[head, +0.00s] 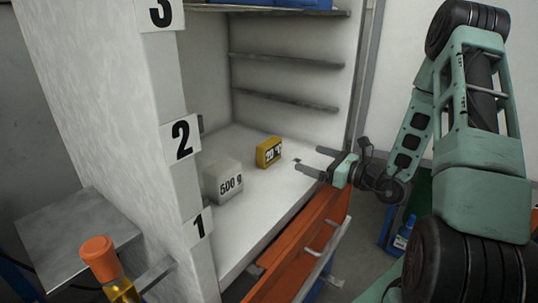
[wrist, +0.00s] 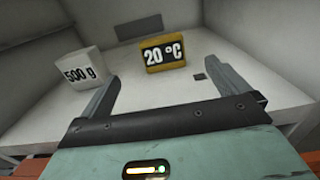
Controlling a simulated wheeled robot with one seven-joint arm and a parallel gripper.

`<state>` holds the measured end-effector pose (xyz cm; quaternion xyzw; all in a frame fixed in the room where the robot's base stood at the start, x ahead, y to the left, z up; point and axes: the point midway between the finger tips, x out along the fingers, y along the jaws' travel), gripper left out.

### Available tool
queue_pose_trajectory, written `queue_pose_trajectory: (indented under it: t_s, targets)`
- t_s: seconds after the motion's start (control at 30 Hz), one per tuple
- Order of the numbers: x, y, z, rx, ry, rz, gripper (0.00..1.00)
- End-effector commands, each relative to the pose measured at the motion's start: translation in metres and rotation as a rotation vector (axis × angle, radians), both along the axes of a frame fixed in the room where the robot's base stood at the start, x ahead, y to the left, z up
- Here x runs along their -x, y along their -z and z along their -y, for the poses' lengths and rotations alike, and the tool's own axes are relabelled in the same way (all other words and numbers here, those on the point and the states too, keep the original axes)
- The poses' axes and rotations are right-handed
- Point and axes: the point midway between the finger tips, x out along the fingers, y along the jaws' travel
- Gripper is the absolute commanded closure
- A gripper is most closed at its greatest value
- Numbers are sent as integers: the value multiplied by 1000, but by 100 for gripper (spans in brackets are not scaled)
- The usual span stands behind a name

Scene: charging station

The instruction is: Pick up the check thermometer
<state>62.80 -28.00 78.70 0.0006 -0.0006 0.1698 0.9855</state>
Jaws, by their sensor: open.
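The check thermometer is a small yellow block with a dark face (head: 268,152). It stands on the white floor of the cabinet compartment, right of the middle. In the wrist view it shows upright with "20 °C" on its face (wrist: 164,53), beyond my fingertips. My gripper (head: 309,160) is open and empty at the compartment's front right, its fingers pointing inward. In the wrist view the two fingers (wrist: 163,82) are spread wide, with the thermometer ahead between their lines and apart from both.
A pale block marked "500 g" (head: 223,181) stands left of the thermometer. An open orange drawer (head: 304,243) lies below the compartment. Side rails (head: 290,103) line the wall above. A bottle with an orange cap (head: 100,254) stands at front left. The floor between fingers and thermometer is clear.

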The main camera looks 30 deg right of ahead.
Motion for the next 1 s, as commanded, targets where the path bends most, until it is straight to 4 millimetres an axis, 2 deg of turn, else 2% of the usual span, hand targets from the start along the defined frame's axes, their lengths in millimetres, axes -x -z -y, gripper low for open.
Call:
queue_pose_trajectory:
  t_s: [0.4,0.5,0.77,1.0]
  targets:
    - [-81,0,-32,2,-9,2,0]
    - [-93,0,-36,1,-8,0,0]
    - [-111,-2,-42,3,-9,2,0]
    - [-144,-5,-52,2,-9,1,0]
